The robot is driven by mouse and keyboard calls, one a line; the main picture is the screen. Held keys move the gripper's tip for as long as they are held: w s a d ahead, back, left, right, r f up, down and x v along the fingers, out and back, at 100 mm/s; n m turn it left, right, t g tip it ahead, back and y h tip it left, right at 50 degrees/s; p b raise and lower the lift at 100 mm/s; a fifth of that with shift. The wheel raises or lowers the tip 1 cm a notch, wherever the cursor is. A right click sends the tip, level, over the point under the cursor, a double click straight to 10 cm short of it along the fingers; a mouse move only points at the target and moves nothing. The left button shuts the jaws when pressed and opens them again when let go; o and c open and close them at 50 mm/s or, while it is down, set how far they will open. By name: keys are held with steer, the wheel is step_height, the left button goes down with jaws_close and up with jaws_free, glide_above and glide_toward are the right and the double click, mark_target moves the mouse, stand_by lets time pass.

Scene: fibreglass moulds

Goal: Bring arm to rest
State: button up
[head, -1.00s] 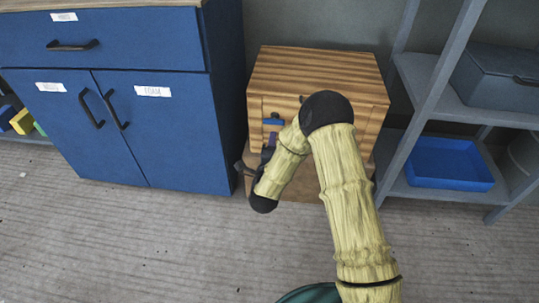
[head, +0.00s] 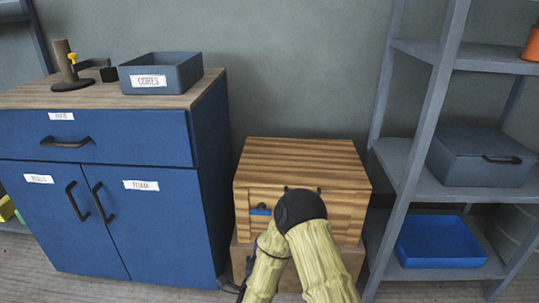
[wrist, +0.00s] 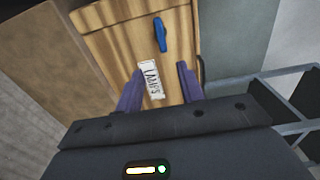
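My arm reaches up from the bottom of the head view, bent at a dark elbow in front of a striped wooden box. My gripper (wrist: 158,80) shows two purple fingers standing apart in the wrist view, with nothing held between them. Past the fingers is the front of the wooden box (wrist: 120,25), with a blue handle (wrist: 160,34) and a white label (wrist: 150,80) that seems to read LAMPS. In the head view the wooden box (head: 300,158) stands closed, its blue handle (head: 261,211) left of my elbow. My gripper is mostly hidden there.
A blue cabinet (head: 105,215) stands left, with a CORES bin (head: 160,75) and a wooden post (head: 65,62) on top. Grey shelving (head: 425,120) at right holds a grey box (head: 480,160) and a blue tray (head: 440,240). Wall above the wooden box is clear.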

steer(key=d+r+n+g+y+p, duration=0.35)
steer(key=d+r+n+g, duration=0.35)
steer(key=r+n, duration=0.25)
steer(key=s+d+r+n+g+h+p, duration=0.1)
steer(key=s+d+r+n+g+p, duration=0.25)
steer(key=s+d, duration=0.5)
steer(key=s+d+r+n+g+h+p, duration=0.2)
steer(key=s+d+r+n+g, duration=0.3)
steer(key=s, duration=0.6)
steer(key=w+p+v, duration=0.2)
steer(key=p+v, duration=1)
steer(key=w+r+p+v, duration=0.1)
steer(key=w+p+v, duration=0.2)
steer(key=p+v, duration=1)
steer(key=w+p+v, duration=0.3)
steer(key=p+v, duration=0.9)
steer(key=shift+s+d+r+p, duration=0.2)
steer(key=shift+s+r+p, duration=0.1)
steer(key=shift+r, duration=0.25)
